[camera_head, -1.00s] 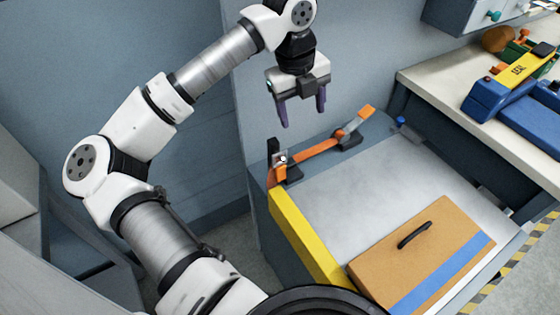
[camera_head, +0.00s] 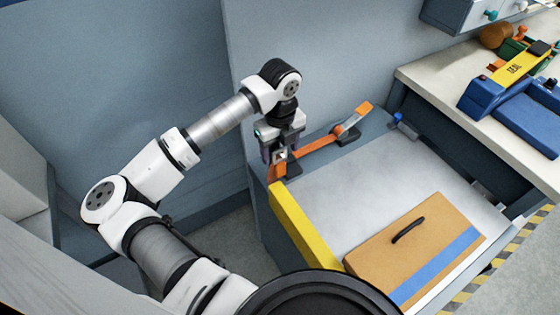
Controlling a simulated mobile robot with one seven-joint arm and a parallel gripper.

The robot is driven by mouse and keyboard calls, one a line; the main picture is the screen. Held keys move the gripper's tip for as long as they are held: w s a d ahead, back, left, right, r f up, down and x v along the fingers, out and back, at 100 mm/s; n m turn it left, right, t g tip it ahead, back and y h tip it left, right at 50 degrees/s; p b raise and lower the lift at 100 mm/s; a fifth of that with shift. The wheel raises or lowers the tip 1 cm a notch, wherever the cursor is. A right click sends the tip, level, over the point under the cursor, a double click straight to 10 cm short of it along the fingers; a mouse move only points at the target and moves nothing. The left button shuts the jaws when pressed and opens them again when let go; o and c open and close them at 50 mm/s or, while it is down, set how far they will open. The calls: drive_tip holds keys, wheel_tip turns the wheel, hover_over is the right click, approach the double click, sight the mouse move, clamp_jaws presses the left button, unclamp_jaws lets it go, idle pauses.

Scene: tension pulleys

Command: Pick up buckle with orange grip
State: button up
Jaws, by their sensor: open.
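The orange strap (camera_head: 318,148) runs along the back left edge of the grey bench top. Its buckle (camera_head: 281,156) sits at the strap's left end, partly hidden by my gripper. A second fitting (camera_head: 345,132) with an orange and grey tail stands at the strap's right end. My gripper (camera_head: 280,160) points down right over the left buckle, with its fingers around or beside it. It is open. I cannot tell whether the fingers touch the buckle.
A yellow edge strip (camera_head: 303,230) borders the bench's left side. The middle of the grey top (camera_head: 350,185) is clear. A blue sealing device (camera_head: 510,100) stands on the right counter.

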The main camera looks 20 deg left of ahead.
drive_tip(key=shift+f, duration=1.1)
drive_tip(key=c, duration=1.3)
drive_tip(key=shift+r, duration=0.15)
drive_tip(key=shift+r+b, duration=0.2)
drive_tip(key=shift+b, duration=0.15)
drive_tip(key=shift+s+d+r, duration=0.1)
drive_tip(key=shift+s+r, duration=0.1)
drive_tip(key=s+d+b, duration=0.3)
drive_tip(key=s+d, duration=0.1)
drive_tip(key=s, duration=0.2)
wheel_tip(320, 180, up, 14)
drive_tip(key=b, duration=0.2)
drive_tip(key=shift+d, duration=0.2)
